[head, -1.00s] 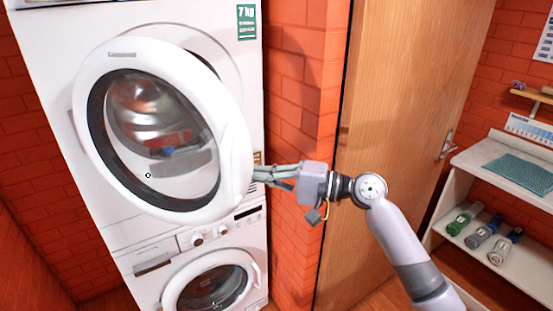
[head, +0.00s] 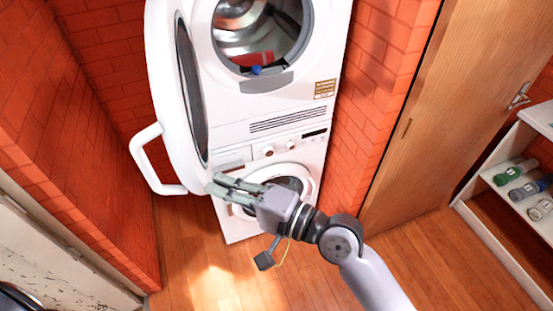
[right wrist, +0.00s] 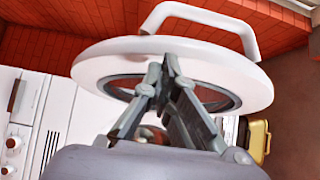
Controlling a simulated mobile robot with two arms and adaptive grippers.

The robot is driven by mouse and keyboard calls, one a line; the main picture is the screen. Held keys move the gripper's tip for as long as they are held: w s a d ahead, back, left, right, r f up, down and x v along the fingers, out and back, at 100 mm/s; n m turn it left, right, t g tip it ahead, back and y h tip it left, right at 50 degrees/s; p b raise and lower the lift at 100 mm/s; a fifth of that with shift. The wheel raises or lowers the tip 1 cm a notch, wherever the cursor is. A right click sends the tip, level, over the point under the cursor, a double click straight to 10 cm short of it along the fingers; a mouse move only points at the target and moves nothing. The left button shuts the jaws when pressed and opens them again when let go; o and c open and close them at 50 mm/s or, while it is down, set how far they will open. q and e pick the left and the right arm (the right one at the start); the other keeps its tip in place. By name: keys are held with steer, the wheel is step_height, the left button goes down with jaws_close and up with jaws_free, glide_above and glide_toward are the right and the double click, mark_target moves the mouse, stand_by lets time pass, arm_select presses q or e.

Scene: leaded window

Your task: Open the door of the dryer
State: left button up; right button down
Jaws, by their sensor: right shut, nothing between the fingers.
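The white dryer (head: 228,106) is the upper of two stacked machines. Its round door (head: 163,72) stands wide open, swung out to the left and seen nearly edge-on. The white handle (head: 141,162) sticks out from the door's outer side. The drum opening (head: 250,30) is uncovered, with something red and blue inside. My right gripper (head: 213,184) is shut and empty, its fingertips by the lower edge of the door. In the right wrist view, its fingers overlap the door ring (right wrist: 100,66), with the handle (right wrist: 250,42) beyond; I cannot tell whether they touch. My left gripper is not in view.
The lower machine's round door (head: 311,182) is closed behind my right gripper. Red brick walls stand on both sides. A wooden door (head: 450,110) and a shelf with bottles (head: 520,190) are at the right. The wooden floor (head: 200,270) in front is clear.

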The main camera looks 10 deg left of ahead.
steer(key=a, duration=0.1)
steer(key=s+a, duration=0.1)
steer(key=s+a+p, duration=0.1)
steer(key=a, duration=0.1)
steer(key=shift+a+f, duration=0.1)
steer(key=shift+s, duration=0.1)
steer(key=v, duration=1.2)
